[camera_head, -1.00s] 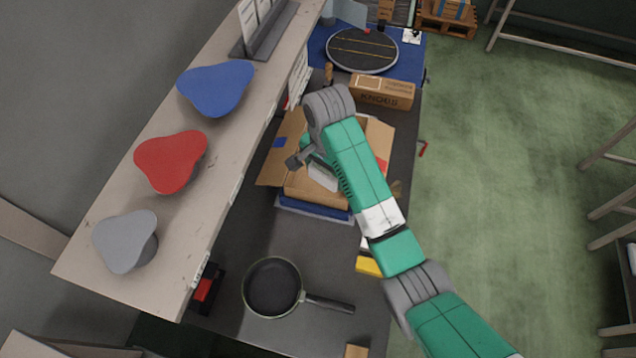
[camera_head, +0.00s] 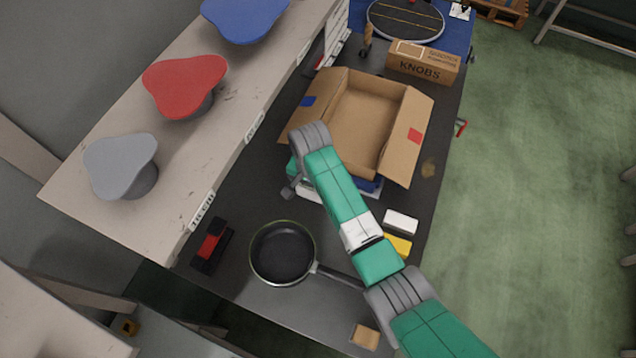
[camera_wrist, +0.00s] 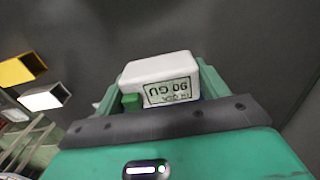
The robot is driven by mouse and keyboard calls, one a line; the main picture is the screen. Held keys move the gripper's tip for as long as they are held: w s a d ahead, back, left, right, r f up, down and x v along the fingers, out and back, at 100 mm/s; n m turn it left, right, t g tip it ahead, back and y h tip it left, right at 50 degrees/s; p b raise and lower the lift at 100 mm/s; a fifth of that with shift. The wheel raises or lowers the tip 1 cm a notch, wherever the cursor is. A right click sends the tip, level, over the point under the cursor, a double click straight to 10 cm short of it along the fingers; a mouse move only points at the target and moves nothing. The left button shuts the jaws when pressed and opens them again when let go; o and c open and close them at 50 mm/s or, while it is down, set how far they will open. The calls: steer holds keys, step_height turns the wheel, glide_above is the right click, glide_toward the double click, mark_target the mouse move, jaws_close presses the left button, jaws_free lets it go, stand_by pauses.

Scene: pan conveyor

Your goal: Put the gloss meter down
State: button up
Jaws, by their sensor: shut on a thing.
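The gloss meter (camera_wrist: 160,75) is a white box with a small display reading "90 GU" upside down in the wrist view. My gripper (camera_wrist: 165,95) is shut on it, with green finger parts beside it. In the head view a white part of the gloss meter (camera_head: 309,191) shows beside my arm, in front of the open cardboard box. My arm hides most of my gripper there. I cannot tell whether the gloss meter touches the dark worktop (camera_head: 255,205).
The open cardboard box (camera_head: 365,115) stands behind my gripper. A frying pan (camera_head: 283,253) lies in front, with a red and black object (camera_head: 209,246) to its left. White (camera_head: 401,221) and yellow (camera_head: 397,245) blocks lie right of my arm. A shelf (camera_head: 225,130) overhangs the left.

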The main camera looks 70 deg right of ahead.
mark_target(312, 195)
steer(key=shift+f+b, duration=0.45)
steer(key=shift+f, duration=1.5)
steer(key=shift+f, duration=0.1)
steer(key=shift+f, duration=0.15)
steer(key=o, duration=1.3)
steer(key=shift+c, duration=0.2)
step_height(312, 195, up, 12)
steer(key=p, duration=0.2)
steer(key=shift+r+p, duration=0.2)
steer(key=shift+p, duration=0.1)
steer(key=c, duration=0.7)
